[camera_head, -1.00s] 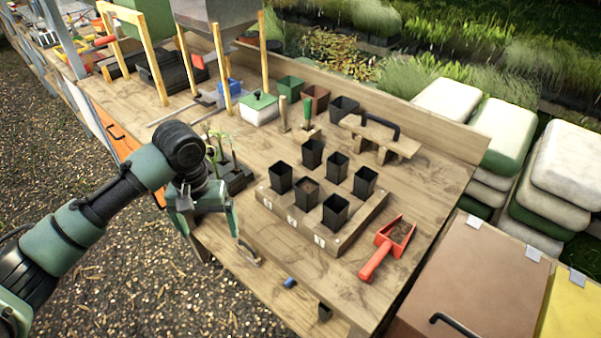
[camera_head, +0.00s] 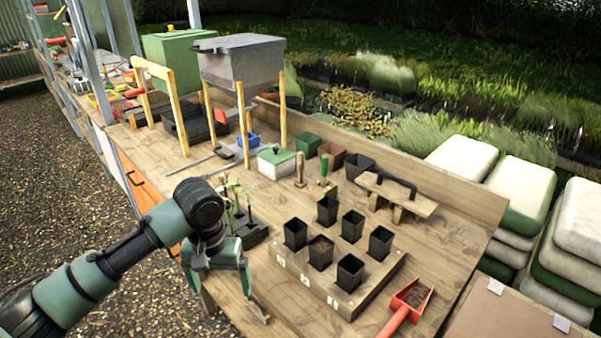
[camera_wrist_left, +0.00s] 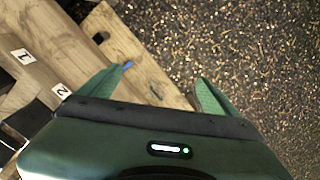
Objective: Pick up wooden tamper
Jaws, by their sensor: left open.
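An upright wooden tool with a rounded grip (camera_head: 300,169) stands beside a green-handled tool (camera_head: 323,169) at the middle of the bench, behind the black pots. A wooden board with a black arched handle (camera_head: 396,190) stands on blocks further right. I cannot tell for certain which is the tamper; the upright wooden tool looks likely. My left gripper (camera_head: 228,295) is open and empty at the bench's front edge, pointing down, well apart from both. In the left wrist view the open fingers (camera_wrist_left: 164,75) have only the bench edge and gravel below. My right gripper is not in view.
A wooden pot block (camera_head: 372,292) with several black pots lies right of the gripper. A black seedling tray (camera_head: 255,234) stands just behind the gripper. A white box with a green lid (camera_head: 277,164), a hopper on posts (camera_head: 240,62) and a red scoop (camera_head: 408,308) are nearby.

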